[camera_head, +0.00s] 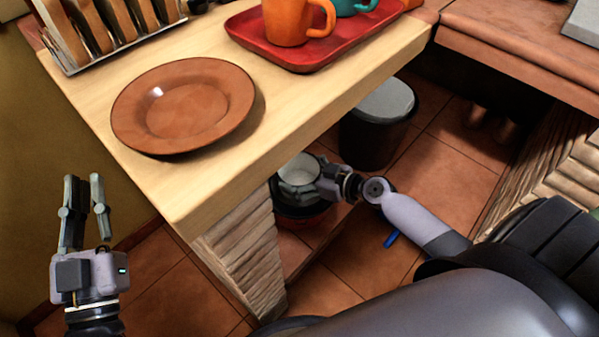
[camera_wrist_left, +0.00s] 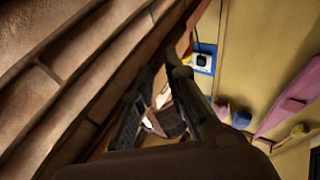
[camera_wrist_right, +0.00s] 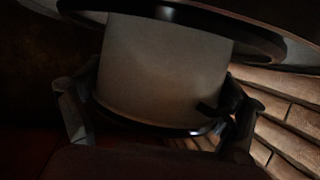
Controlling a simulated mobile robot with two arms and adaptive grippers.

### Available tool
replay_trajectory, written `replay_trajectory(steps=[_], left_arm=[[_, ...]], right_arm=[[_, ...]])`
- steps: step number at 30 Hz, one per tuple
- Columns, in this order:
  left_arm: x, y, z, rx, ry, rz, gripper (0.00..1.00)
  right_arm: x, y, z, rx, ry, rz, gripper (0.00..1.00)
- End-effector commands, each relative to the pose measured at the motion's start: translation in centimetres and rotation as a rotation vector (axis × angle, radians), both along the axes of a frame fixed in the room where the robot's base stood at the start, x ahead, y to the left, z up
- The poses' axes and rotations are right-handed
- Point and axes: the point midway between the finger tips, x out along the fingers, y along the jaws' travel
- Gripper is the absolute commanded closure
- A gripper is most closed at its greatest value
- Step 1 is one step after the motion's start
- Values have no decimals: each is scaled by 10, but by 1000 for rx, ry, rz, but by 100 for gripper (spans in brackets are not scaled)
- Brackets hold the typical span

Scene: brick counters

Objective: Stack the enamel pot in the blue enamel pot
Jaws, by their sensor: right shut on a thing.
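The enamel pot is pale with a dark rim (camera_head: 300,168). It is below the wooden counter's front edge in the head view. My right gripper (camera_head: 328,183) is shut on it; in the right wrist view its pale wall (camera_wrist_right: 165,70) fills the space between the two fingers (camera_wrist_right: 160,125). A dark round vessel (camera_head: 300,210) shows just below the pot; I cannot tell whether it is the blue enamel pot or whether the two touch. My left gripper (camera_head: 84,192) is open and empty, left of the counter.
A brown plate (camera_head: 185,105) lies on the wooden counter (camera_head: 200,190). A red tray (camera_head: 300,58) with an orange mug (camera_head: 290,22) and a teal mug stands at the back. A rack (camera_head: 105,30) is at upper left. A dark bin (camera_head: 375,125) stands on the tiled floor. Stone-clad supports flank the space.

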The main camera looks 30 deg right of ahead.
Motion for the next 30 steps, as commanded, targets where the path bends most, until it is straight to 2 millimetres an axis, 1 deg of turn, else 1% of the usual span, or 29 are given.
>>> replay_trajectory(steps=[6,30], left_arm=[[-2,0,8,-10,-40,-2,87],[-13,0,27,-46,-162,-7,87]], right_arm=[[0,0,-1,0,-2,0,47],[0,0,-5,0,-2,-1,47]])
